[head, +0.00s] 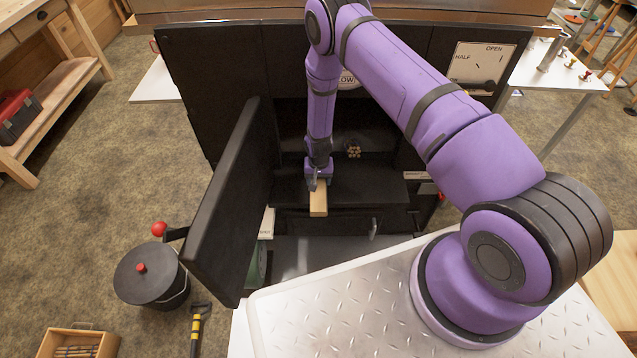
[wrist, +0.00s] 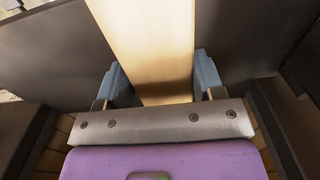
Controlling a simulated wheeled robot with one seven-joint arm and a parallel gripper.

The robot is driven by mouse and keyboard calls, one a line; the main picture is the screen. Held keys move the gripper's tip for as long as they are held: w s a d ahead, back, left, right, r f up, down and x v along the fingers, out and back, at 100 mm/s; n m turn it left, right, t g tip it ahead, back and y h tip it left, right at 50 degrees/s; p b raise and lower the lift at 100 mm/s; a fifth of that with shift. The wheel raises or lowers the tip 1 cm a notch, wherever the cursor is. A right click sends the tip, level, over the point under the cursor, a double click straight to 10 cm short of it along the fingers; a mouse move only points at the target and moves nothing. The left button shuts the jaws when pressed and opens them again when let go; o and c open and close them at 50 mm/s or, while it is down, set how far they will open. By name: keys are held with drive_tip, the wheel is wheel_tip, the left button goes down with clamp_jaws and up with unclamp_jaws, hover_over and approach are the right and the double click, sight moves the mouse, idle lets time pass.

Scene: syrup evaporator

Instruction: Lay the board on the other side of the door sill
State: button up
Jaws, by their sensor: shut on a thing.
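A light wooden board (head: 318,205) is held in my gripper (head: 318,182) at the black door sill (head: 372,190) of the firebox. In the head view the board's visible end points toward my body, and I cannot tell whether it touches the sill. In the wrist view the board (wrist: 150,45) runs lengthwise away from me between the two grey-blue fingers of my gripper (wrist: 160,85). The fingers are on either side of it. My wrist hides part of the board in the head view.
The black firebox door (head: 228,205) stands open on the left. A small stack of round wooden pieces (head: 353,149) sits inside the opening. A black lidded bucket (head: 150,277) and a yellow-banded tool (head: 198,325) are on the floor at left. The sill is bare right of the board.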

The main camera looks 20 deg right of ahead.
drive_tip(key=w, duration=0.1)
drive_tip(key=w+f, duration=0.1)
drive_tip(key=shift+w+d+f, duration=0.2)
drive_tip(key=shift+w+d, duration=0.2)
drive_tip(key=shift+w+d+f, duration=0.2)
drive_tip(key=shift+w+f, duration=0.2)
drive_tip(key=shift+w, duration=0.1)
drive_tip(key=shift+w+d+f, duration=0.15)
drive_tip(key=shift+w+f, duration=0.25)
drive_tip(key=shift+w, duration=0.05)
drive_tip(key=o, duration=1.2)
drive_tip(key=shift+c, duration=0.2)
drive_tip(key=shift+r, duration=0.15)
wheel_tip(320, 180, up, 11)
drive_tip(key=shift+s+f, duration=0.1)
drive_tip(key=shift+f, duration=0.05)
